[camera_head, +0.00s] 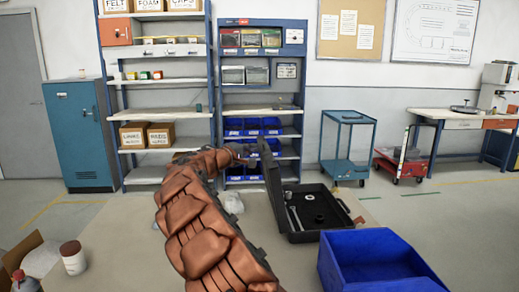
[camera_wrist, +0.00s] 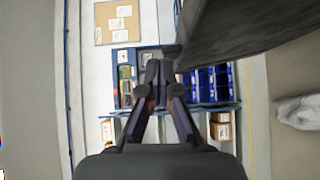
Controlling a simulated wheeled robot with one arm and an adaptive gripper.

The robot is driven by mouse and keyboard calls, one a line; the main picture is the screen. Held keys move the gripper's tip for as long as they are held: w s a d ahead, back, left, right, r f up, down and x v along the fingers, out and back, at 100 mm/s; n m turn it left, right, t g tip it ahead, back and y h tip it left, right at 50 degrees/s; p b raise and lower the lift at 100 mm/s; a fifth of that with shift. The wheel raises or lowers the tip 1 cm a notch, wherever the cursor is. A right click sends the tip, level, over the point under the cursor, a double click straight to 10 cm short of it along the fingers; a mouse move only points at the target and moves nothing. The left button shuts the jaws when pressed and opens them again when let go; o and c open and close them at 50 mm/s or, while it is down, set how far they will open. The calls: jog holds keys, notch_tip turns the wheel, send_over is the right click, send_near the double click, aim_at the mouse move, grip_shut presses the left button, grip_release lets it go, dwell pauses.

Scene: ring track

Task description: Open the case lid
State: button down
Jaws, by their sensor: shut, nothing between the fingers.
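The black case (camera_head: 325,236) sits open at the middle right in the head view, with a wrench (camera_head: 295,217) and small round parts (camera_head: 310,197) in it. Its dark lid (camera_head: 273,187) stands roughly upright on the case's left side. In the wrist view a large dark panel, seemingly the lid (camera_wrist: 235,30), fills the upper right. My gripper (camera_wrist: 157,72) is shut and empty, its fingertips close beside that panel; I cannot tell whether they touch. In the head view my gripper (camera_head: 256,150) is near the lid's top edge, partly lost against the dark bins.
A blue bin (camera_head: 375,262) stands in front of the case, to the right. Shelves (camera_head: 165,112) with boxes and blue bins (camera_head: 253,127) line the back wall. A blue cart (camera_head: 345,145) stands behind the case. A white jar (camera_head: 73,258) is at lower left.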

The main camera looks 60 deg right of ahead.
jog(key=a, duration=0.5)
jog(key=shift+w+a+r+b, duration=0.15)
jog(key=shift+w+b, duration=0.1)
jog(key=shift+b, duration=0.15)
